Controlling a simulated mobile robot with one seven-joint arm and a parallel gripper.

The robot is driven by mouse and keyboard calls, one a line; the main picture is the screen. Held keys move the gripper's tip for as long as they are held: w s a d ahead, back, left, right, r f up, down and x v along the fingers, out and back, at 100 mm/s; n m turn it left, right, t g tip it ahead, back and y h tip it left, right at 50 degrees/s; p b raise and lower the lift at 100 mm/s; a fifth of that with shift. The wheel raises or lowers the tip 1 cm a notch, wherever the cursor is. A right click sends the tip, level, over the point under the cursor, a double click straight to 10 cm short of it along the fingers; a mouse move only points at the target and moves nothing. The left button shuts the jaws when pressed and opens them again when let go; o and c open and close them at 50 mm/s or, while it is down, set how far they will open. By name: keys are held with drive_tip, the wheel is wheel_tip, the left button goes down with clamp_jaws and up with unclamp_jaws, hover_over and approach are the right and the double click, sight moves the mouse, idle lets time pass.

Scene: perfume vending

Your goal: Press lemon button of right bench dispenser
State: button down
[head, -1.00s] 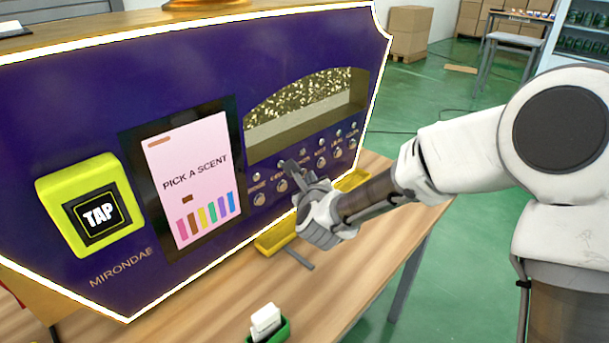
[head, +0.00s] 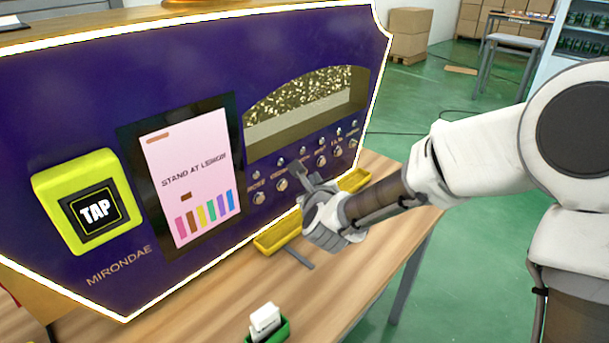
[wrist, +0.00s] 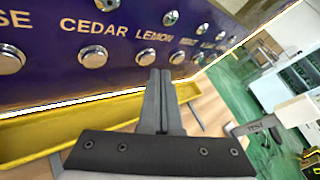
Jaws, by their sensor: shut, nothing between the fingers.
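The purple dispenser (head: 90,100) fills the left of the head view. In the wrist view a row of round silver buttons runs under scent labels. The lemon button (wrist: 146,58) sits below the word LEMON, between the cedar button (wrist: 93,60) and another button (wrist: 177,57). My gripper (wrist: 160,73) is shut and empty, its fingertips just below and slightly right of the lemon button, seemingly apart from it. In the head view my gripper (head: 297,168) is in front of the button row and hides part of it.
Yellow trays (head: 277,234) sit below the buttons. A yellow TAP pad (head: 78,165) is at the panel's left. A green holder with a white item (head: 266,322) stands on the wooden bench (head: 215,300). Open green floor (head: 470,220) lies to the right.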

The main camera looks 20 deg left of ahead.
drive_tip(key=d, duration=0.1)
drive_tip(key=s+d, duration=0.1)
drive_tip(key=d, duration=0.1)
drive_tip(key=s+d+b, duration=0.1)
drive_tip(key=shift+d, duration=0.3)
idle(0.3)
idle(0.7)
